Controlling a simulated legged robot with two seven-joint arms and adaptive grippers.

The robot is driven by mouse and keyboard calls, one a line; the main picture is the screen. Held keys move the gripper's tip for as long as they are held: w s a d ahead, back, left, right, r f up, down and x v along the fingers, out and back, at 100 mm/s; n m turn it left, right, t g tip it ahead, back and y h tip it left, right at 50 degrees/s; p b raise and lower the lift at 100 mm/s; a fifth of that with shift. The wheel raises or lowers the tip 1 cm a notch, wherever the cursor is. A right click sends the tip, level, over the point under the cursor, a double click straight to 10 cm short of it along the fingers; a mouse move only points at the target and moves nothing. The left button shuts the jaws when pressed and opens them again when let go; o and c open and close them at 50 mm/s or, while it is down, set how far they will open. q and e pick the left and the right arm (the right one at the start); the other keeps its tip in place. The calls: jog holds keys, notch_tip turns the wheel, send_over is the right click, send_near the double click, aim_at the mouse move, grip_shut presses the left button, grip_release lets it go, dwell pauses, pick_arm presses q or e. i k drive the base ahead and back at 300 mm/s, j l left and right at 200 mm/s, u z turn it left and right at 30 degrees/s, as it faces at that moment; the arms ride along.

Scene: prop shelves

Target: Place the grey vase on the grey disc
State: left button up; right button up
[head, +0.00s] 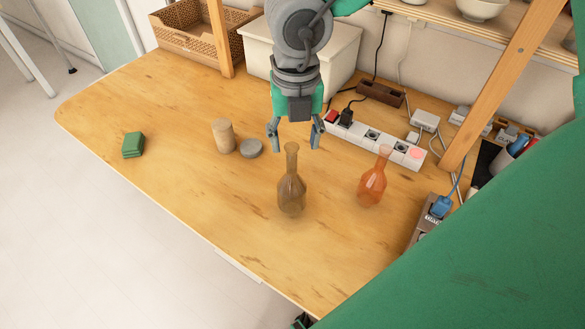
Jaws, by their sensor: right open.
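The grey vase (291,194), see-through and tinted brownish by the wood behind it, stands upright near the middle of the table. The grey disc (251,148) lies flat behind it to the left, beside a wooden cylinder, with nothing on top. My right gripper (295,144) points down with its fingers apart and empty. In the picture its fingertips lie on either side of the vase's mouth; I cannot tell the height or depth gap. My left gripper is not in view.
An orange vase (371,188) stands to the right. The wooden cylinder (222,136) and a green block (133,145) are to the left. A power strip (375,140), white bin (341,58) and wooden posts stand behind. The front-left table is clear.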

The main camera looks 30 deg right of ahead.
aim_at(252, 145)
jog(key=i+j+z, duration=0.6)
jog(key=i+j, duration=0.15)
jog(key=j, duration=0.25)
